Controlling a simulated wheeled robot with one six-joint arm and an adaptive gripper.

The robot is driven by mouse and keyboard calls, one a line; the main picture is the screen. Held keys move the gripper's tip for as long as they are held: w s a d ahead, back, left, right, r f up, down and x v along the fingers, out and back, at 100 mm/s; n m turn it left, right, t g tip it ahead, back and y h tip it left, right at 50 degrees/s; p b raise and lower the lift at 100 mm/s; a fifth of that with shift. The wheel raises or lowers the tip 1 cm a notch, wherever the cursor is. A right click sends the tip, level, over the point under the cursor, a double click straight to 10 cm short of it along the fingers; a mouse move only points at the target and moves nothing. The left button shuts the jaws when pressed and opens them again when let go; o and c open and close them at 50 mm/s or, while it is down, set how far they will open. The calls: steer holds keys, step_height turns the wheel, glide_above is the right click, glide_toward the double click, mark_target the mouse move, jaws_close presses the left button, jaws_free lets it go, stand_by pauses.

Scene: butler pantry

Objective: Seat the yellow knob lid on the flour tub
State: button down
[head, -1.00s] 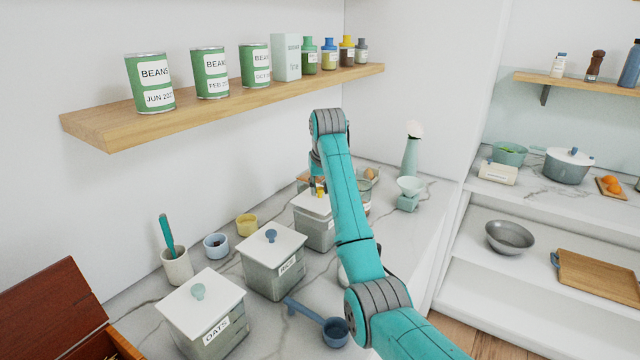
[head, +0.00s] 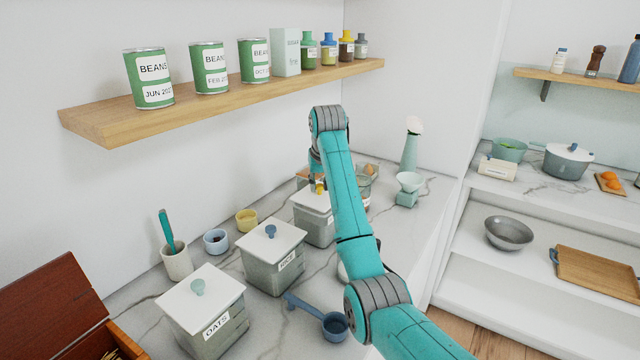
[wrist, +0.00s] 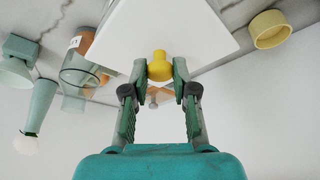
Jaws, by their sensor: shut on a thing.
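The white square lid with a yellow knob (head: 308,200) is at the third tub in the row, farthest from me. My gripper (wrist: 159,70) is shut on the yellow knob, with one finger on each side of it. The white lid plate (wrist: 165,25) fills the upper middle of the wrist view. The tub (head: 315,231) is grey and translucent, and my arm hides its right side and most of its label. The lid lies over its top and looks roughly level. I cannot tell whether it rests fully on the rim or sits slightly above.
The rice tub (head: 270,268) and oats tub (head: 210,325) stand lidded nearer me. A blue scoop (head: 333,326) lies right of them. A yellow cup (head: 246,220) is to the left. A glass jar (wrist: 80,72) stands close by. A shelf (head: 220,105) with cans hangs above.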

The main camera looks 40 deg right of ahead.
steer(key=shift+f, duration=0.7)
stand_by(1.2)
steer(key=c, duration=0.8)
jaws_free()
steer(key=shift+c, duration=0.2)
steer(key=shift+o, duration=0.3)
steer(key=o, duration=0.4)
steer(key=shift+r, duration=3.55)
